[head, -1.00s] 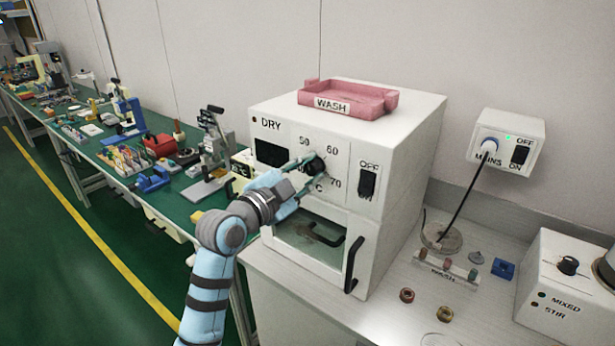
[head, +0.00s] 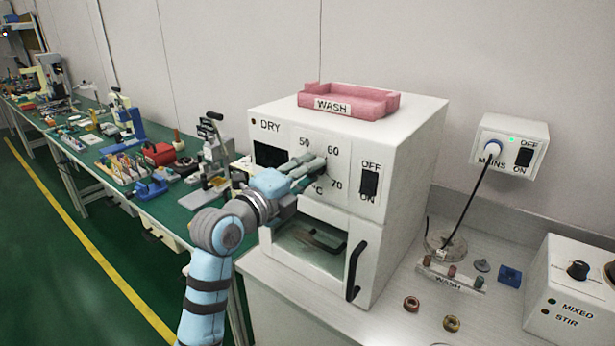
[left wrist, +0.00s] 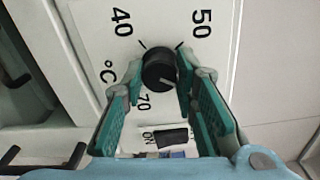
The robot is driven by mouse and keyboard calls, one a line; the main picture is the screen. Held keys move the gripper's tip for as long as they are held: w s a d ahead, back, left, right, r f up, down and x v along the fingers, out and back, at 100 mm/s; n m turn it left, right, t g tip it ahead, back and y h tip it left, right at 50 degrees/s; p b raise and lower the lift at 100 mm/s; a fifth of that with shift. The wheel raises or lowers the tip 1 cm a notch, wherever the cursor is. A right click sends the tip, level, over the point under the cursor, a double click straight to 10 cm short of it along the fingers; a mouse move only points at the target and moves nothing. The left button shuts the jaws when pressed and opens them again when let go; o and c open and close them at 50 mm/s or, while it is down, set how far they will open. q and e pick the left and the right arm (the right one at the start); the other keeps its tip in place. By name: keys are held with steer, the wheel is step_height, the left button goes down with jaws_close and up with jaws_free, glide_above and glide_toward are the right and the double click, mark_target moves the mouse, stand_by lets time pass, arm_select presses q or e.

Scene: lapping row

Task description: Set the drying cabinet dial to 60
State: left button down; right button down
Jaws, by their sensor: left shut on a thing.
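The drying cabinet (head: 410,150) is a white box marked DRY. Its dial (left wrist: 158,70) is a round black knob on the front panel, with 40, 50, 70 and °C around it in the left wrist view. A small pale mark on the knob appears to point to the lower right there, towards a stretch of scale covered by a finger; its exact reading is unclear. My left gripper (left wrist: 158,84) is shut on the dial, one finger on each side. In the head view my left gripper (head: 312,166) hides the knob, with 50, 60 and 70 showing around it.
A pink WASH tray (head: 314,102) lies on the cabinet. A black rocker switch (head: 369,183) is right of the dial, above the door handle (head: 356,268). A mains box (head: 510,148) is on the wall. Small rings and a stirrer box (head: 575,285) stand at right.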

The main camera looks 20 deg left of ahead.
arm_select(q)
steer(key=shift+f+m, duration=0.1)
steer(key=shift+m, duration=0.4)
steer(key=c, duration=1.3)
jaws_free()
steer(key=v, duration=1.2)
steer(key=shift+d, duration=0.1)
